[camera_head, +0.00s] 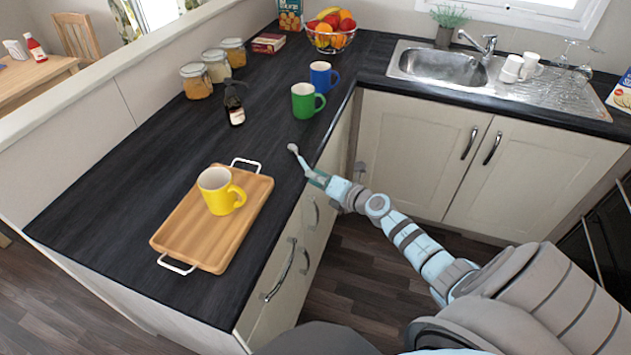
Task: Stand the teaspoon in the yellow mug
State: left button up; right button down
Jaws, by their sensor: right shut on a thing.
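The yellow mug (214,202) stands upright on a wooden tray (188,244) with white handles, on the dark counter. My right gripper (317,178) is by the counter's front edge, to the right of the mug and apart from it. It is shut on the teaspoon (294,149), whose bowl points up and left, away from the gripper. Part of the spoon's handle is hidden in the fingers. My left gripper is not in view.
A green mug (304,102) and a blue mug (321,78) stand beyond the spoon. The counter (262,142) between tray and spoon is clear.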

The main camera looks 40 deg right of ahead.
jog(key=shift+w+f, duration=0.1)
jog(key=shift+f, duration=0.05)
jog(key=c, duration=1.7)
grip_release()
jog(key=shift+o, duration=0.2)
jog(key=shift+r, duration=0.2)
